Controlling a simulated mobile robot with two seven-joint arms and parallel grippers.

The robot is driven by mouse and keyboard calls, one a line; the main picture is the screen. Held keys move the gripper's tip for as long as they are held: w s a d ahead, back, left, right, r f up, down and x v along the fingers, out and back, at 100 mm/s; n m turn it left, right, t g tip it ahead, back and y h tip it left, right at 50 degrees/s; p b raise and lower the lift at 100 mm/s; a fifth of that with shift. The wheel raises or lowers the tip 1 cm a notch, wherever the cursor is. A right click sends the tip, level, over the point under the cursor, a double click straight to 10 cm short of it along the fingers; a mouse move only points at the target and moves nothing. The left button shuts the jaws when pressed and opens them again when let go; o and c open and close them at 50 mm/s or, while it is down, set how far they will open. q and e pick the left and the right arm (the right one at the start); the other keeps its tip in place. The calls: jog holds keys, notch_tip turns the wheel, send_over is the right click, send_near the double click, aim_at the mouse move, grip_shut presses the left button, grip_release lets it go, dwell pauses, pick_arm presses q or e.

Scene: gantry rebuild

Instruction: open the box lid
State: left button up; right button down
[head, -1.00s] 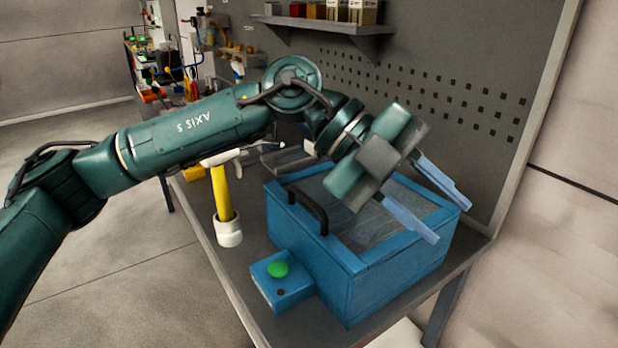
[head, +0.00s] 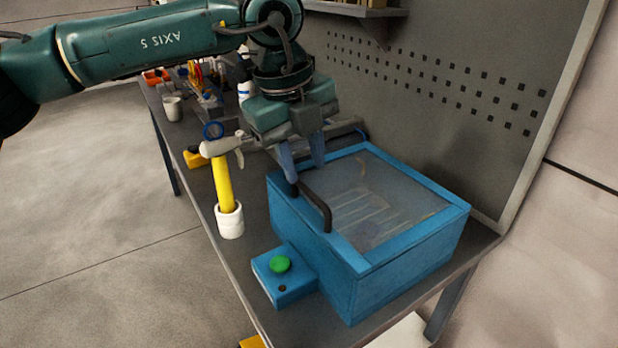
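The blue box (head: 405,277) stands on the workbench with its lid (head: 385,200) shut. The lid has a blue frame around a dull see-through panel. A dark bar handle (head: 318,208) runs along the lid's left edge. My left gripper (head: 305,170) points down over the box's back left corner, at the far end of the handle. Its two blue fingers are apart with nothing seen between them. The nearer fingertip overlaps the handle's far end in the picture; I cannot tell whether they touch. My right gripper is not in view.
A small blue button box (head: 290,286) with a green button (head: 280,264) joins the box's left side. A yellow-handled hammer (head: 222,183) stands in a white cup (head: 229,221) left of the box. A pegboard wall (head: 450,60) rises behind.

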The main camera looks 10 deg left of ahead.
aim_at(311, 193)
pick_arm(q)
jog(key=f, duration=0.5)
jog(key=shift+w+d, duration=0.35)
jog(key=shift+d, duration=0.05)
jog(key=shift+r, duration=0.1)
grip_shut()
